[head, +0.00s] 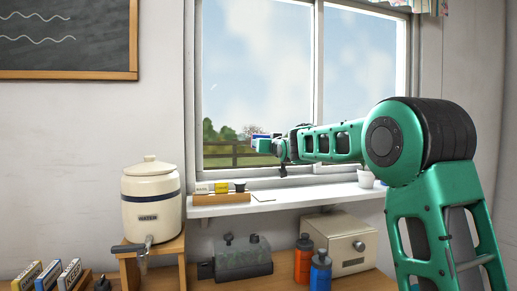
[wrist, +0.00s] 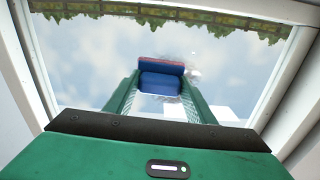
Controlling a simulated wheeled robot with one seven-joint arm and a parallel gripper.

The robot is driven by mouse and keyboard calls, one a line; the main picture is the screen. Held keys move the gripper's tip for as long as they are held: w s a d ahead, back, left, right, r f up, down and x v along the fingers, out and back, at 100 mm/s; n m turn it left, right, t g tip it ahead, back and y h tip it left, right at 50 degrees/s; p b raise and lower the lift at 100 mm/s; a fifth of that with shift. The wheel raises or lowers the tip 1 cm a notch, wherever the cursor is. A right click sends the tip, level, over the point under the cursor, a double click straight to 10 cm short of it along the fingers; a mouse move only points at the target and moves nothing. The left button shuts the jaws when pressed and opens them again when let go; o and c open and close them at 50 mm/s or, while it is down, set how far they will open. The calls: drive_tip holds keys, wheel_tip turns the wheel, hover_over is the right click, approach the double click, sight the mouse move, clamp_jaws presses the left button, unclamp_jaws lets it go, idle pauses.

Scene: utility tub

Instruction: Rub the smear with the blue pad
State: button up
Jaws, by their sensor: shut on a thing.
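A blue pad (wrist: 161,82) with a red strip along one edge is held between the two green fingers of my gripper (wrist: 161,90), in the wrist view. The window pane (wrist: 85,65) lies behind it. A faint grey-white smear (wrist: 194,75) shows on the pane beside and around the pad, partly hidden by it. In the head view my gripper (head: 262,146) is at the lower part of the left pane, with the pad (head: 259,136) small at its tip. I cannot tell whether the pad touches the glass.
The white window frame (head: 317,60) surrounds the panes. Below, the sill (head: 300,194) holds a yellow-and-black tool (head: 221,187) on a wooden block and a white cup (head: 366,178). A cream water crock (head: 152,202), bottles (head: 320,272) and metal boxes stand lower.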

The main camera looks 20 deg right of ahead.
drive_tip(key=shift+d+r, duration=1.05)
drive_tip(key=shift+d, duration=1.45)
drive_tip(key=shift+a+r, duration=0.3)
drive_tip(key=shift+a, duration=1.7)
drive_tip(key=shift+a+r, duration=0.3)
drive_tip(key=shift+a, duration=1.7)
drive_tip(key=shift+a+r, duration=0.3)
drive_tip(key=shift+a, duration=1.7)
drive_tip(key=d, duration=1.2)
drive_tip(key=s, duration=0.6)
